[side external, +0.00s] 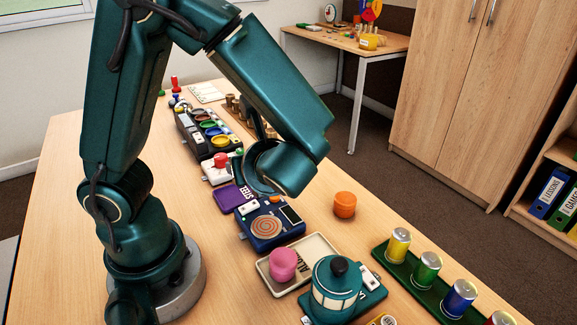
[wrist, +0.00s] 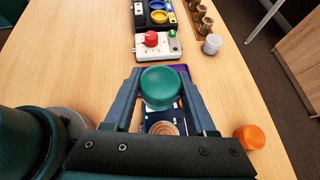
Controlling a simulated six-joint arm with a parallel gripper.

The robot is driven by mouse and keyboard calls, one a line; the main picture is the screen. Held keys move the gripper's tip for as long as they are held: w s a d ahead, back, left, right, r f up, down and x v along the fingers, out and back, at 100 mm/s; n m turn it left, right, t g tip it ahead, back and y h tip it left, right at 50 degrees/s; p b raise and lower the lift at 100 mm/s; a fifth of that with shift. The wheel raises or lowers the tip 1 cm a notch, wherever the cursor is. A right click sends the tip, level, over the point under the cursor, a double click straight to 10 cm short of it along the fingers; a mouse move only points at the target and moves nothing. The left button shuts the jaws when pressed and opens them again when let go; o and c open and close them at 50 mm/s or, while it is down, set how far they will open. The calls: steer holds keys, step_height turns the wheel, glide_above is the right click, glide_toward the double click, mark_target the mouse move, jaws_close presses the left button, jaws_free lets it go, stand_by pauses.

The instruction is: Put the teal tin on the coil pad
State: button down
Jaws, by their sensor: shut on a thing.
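The teal tin (wrist: 162,88) is between the two fingers of my gripper (wrist: 160,75) in the wrist view, and the gripper is shut on it. The coil pad is a navy box with a copper spiral (side external: 267,228), a small dark screen and an orange spot. In the wrist view the coil pad (wrist: 165,128) shows below the tin in the picture, partly covered by the tin and fingers. In the side view my gripper (side external: 258,172) is just behind the coil pad, near the purple pad; my wrist hides the tin there.
A purple pad (side external: 228,198) lies beside the coil pad. A cream tray (side external: 318,246) with a pink piece (side external: 283,264) and a teal lantern-like pot (side external: 335,290) stand in front. An orange puck (side external: 344,205) and green can rack (side external: 420,277) are right. A red-button box (wrist: 157,46) is behind.

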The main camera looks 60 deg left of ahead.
mark_target(267, 225)
steer(key=shift+w+d+f+m+t+h, duration=0.1)
steer(key=shift+d+f+m+t, duration=0.5)
steer(key=shift+f, duration=0.75)
steer(key=shift+w+d+f+m+t+h, duration=0.1)
steer(key=shift+d+f+m+t, duration=0.15)
steer(key=shift+d+f, duration=0.95)
steer(key=shift+w+d+f+m+t+h, duration=0.1)
steer(key=shift+d+f+m+t, duration=0.35)
steer(key=shift+f, duration=1.1)
steer(key=shift+c, duration=1.1)
jaws_free()
steer(key=shift+f, duration=0.15)
